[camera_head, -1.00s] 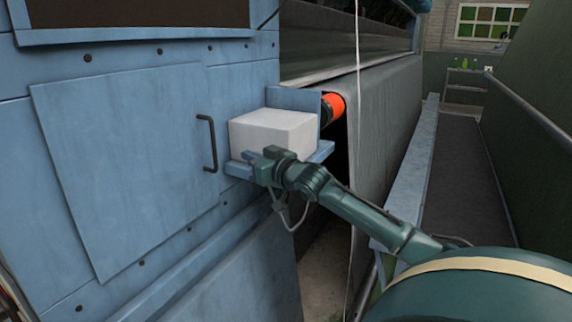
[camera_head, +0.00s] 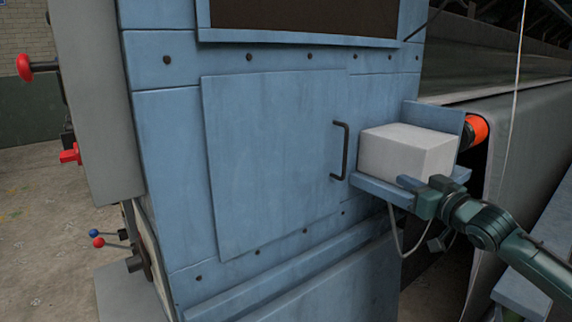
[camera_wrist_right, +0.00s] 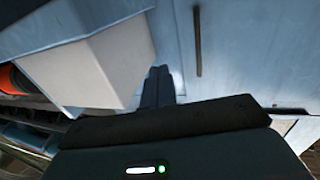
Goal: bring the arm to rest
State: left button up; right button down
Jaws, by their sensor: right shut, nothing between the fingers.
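My right arm comes in from the right in the head view. Its gripper (camera_head: 418,192) is in front of the white block (camera_head: 404,152), which sits on a small blue shelf (camera_head: 384,189) on the side of the blue machine. The gripper is shut and empty. I cannot tell whether it touches the block or the shelf. In the right wrist view the closed fingers (camera_wrist_right: 157,86) point away from the camera, with the white block (camera_wrist_right: 85,68) just to their left. My left gripper is not in view.
The blue machine cabinet (camera_head: 170,200) has a panel door (camera_head: 270,165) with a dark handle (camera_head: 340,150). An orange-ended roller (camera_head: 478,130) and grey sheet lie to the right. Red knobs (camera_head: 24,68) and levers stick out at the left, above open floor (camera_head: 40,230).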

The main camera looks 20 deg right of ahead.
jog(key=s+a+f+g+p, duration=0.1)
jog(key=s+a+f+g, duration=0.2)
jog(key=f, duration=0.5)
jog(key=s+a+f+n+y+p, duration=0.1)
jog(key=s+a+f, duration=0.3)
jog(key=f, duration=0.5)
jog(key=s+a+f+g+p, duration=0.1)
jog(key=s+a+f+g, duration=0.1)
jog(key=a+f, duration=0.45)
jog(key=s+a+f+y, duration=0.1)
jog(key=s+a+f, duration=0.2)
jog(key=a, duration=0.4)
jog(key=s+a+f+n+g+y+p, duration=0.1)
jog(key=s+a+f, duration=0.2)
jog(key=s+a, duration=0.2)
jog(key=s+a+f+n+g, duration=0.1)
jog(key=s+a+f, duration=0.2)
jog(key=a, duration=0.6)
jog(key=shift+s+y, duration=0.4)
jog(key=shift+f, duration=0.1)
